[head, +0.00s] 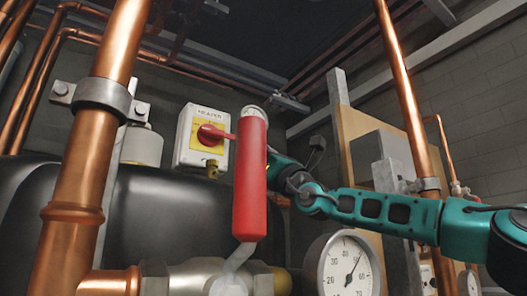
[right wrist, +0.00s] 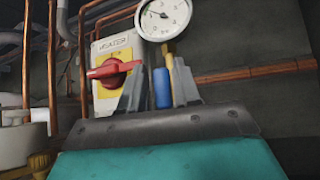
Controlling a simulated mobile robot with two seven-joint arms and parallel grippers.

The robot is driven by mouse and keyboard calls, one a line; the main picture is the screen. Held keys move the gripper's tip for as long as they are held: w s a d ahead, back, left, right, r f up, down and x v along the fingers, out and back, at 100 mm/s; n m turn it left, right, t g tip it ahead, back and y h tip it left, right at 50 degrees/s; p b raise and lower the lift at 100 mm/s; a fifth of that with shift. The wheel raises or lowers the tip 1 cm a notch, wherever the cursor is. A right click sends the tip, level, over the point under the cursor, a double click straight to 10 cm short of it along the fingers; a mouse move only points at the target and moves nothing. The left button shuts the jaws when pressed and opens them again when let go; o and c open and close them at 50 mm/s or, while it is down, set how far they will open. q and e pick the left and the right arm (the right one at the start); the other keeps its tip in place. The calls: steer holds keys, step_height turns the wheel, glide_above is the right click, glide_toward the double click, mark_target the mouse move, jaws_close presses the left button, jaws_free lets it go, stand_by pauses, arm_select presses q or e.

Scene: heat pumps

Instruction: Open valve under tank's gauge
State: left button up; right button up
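In the right wrist view, a round white gauge (right wrist: 164,16) stands on a brass stem (right wrist: 168,58). A blue valve handle (right wrist: 162,88) hangs upright below it. My right gripper (right wrist: 160,64) is open, with one grey finger on each side of the blue handle in the picture. I cannot tell whether they touch it. In the head view, my right gripper is mostly hidden behind a red lever handle (head: 250,180), so the blue handle and its gauge do not show there. The black tank (head: 150,200) lies behind. My left gripper is not in view.
A heater switch box (head: 203,140) with a red knob is close beside my right gripper; it also shows in the right wrist view (right wrist: 113,55). A thick copper pipe (head: 90,165) stands at left. Another copper pipe (head: 405,85) and a foreground gauge (head: 343,268) are at right.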

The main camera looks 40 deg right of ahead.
steer(key=shift+o, duration=0.8)
steer(key=shift+s, duration=0.1)
steer(key=b+v, duration=0.5)
steer(key=v, duration=0.7)
steer(key=shift+s+f, duration=0.25)
steer(key=shift+f, duration=0.1)
